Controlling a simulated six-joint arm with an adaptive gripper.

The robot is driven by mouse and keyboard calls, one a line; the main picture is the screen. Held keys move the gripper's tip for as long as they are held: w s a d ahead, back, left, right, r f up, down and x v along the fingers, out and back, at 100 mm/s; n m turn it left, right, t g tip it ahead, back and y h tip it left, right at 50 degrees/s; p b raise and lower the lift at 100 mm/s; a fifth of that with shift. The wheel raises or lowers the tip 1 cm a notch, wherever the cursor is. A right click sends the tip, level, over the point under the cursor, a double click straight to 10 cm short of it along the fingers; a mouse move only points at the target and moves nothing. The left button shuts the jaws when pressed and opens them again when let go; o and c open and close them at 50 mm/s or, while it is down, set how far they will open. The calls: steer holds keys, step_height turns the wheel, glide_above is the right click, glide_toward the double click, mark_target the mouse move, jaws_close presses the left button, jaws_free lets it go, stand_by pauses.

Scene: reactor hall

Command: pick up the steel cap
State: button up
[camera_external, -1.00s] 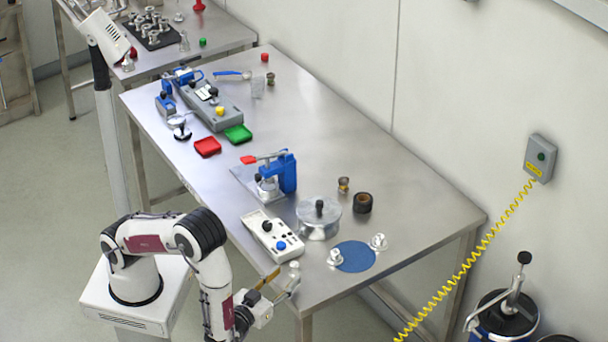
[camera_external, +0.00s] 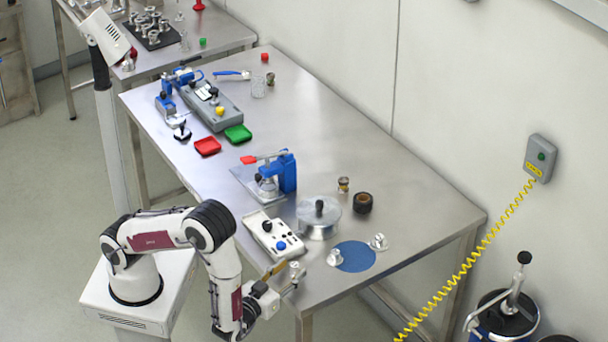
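Two small steel cap-like pieces stand by the round blue mat (camera_external: 356,257): one (camera_external: 335,257) at its left edge, one (camera_external: 378,242) at its upper right edge. I cannot tell for certain which piece is the steel cap. My gripper (camera_external: 284,273) is at the near edge of the steel table, left of the mat and apart from both pieces. A small pale piece shows at its fingertips; I cannot tell whether it is a finger or a separate thing. The finger opening is too small to read.
A white control box (camera_external: 273,236) with knobs lies just beyond my gripper. A steel drum with a black knob (camera_external: 318,220), a dark ring (camera_external: 363,203) and a blue clamp press (camera_external: 282,173) stand farther back. The table (camera_external: 430,215) is clear at the right.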

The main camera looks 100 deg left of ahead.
steer(key=shift+x, duration=1.5)
steer(key=shift+s, duration=0.1)
jaws_close()
